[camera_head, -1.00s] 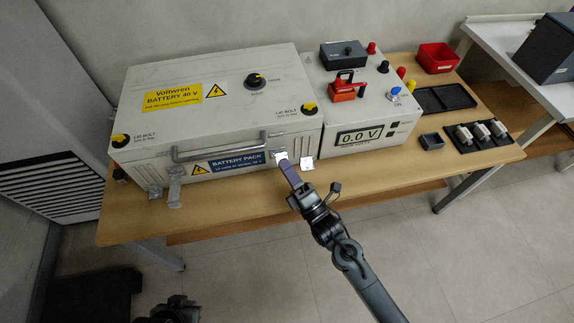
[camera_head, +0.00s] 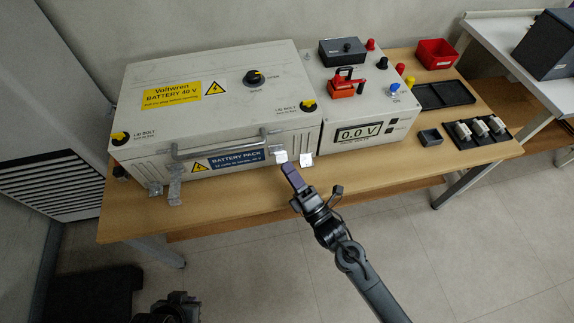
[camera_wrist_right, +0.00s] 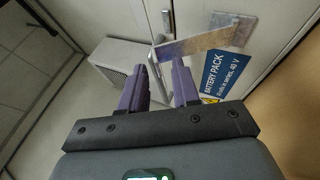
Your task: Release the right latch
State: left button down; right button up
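The white battery box (camera_head: 225,110) stands on the wooden bench. Its right latch (camera_head: 278,148) is a pale metal piece on the front, at the right end of the blue BATTERY PACK label. Small bright plates show at its lower end. My right gripper (camera_head: 287,167) has purple fingers just below and in front of this latch, apparently clear of it. In the right wrist view, the two fingers (camera_wrist_right: 160,78) are apart, with a metal strip (camera_wrist_right: 205,40) beyond them. The left latch (camera_head: 175,186) hangs down the front. My left gripper (camera_head: 178,308) is dark at the bottom edge; its fingers are unclear.
A carry handle (camera_head: 220,146) crosses the box front. A meter unit (camera_head: 358,135) reading 0.0 V, with a red plug (camera_head: 346,86) on top, stands right of the box. A red bin (camera_head: 436,54) and black trays lie farther right.

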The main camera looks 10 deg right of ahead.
jog(key=p+v, duration=0.2)
jog(key=v, duration=0.7)
jog(key=shift+f, duration=0.15)
jog(key=shift+s, duration=0.1)
jog(key=shift+c, duration=0.5)
